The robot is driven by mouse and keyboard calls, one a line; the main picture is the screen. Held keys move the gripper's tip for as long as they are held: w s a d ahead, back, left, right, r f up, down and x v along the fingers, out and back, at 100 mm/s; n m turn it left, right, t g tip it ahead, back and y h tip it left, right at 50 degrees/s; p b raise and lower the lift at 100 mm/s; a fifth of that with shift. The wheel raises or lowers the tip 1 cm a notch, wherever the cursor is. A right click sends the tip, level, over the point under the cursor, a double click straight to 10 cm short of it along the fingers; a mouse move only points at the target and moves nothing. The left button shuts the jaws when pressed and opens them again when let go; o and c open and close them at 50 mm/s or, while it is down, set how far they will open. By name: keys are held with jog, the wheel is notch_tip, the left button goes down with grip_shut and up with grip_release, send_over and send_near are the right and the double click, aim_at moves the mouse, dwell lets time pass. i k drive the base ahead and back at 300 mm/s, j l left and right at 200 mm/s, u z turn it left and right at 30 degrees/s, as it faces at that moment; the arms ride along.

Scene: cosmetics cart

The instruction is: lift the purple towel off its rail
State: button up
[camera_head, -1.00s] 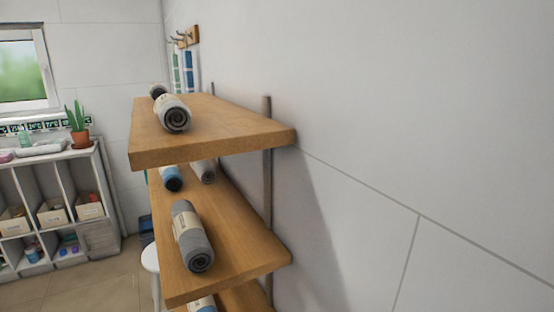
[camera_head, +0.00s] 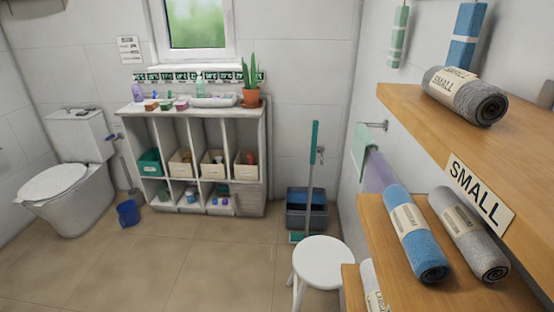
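The purple towel (camera_head: 379,174) hangs low against the right wall, partly hidden behind the wooden shelves and beside a pale green towel (camera_head: 361,148). A metal rail (camera_head: 376,125) sticks out from the wall just above the green towel. Whether the purple towel hangs from this same rail is hard to tell, as its top is partly covered. My gripper is not in view.
Wooden shelves (camera_head: 520,130) with rolled towels fill the right foreground. A white stool (camera_head: 322,262) stands beside them, with a mop bucket (camera_head: 308,207) behind. A white cubby unit (camera_head: 205,135) and toilet (camera_head: 68,180) line the back.

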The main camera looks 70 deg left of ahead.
aim_at(380, 175)
jog(key=u, duration=1.3)
jog(key=i+j+u, duration=0.35)
jog(key=u, duration=0.15)
jog(key=i+j+u, duration=0.45)
jog(key=k, duration=0.05)
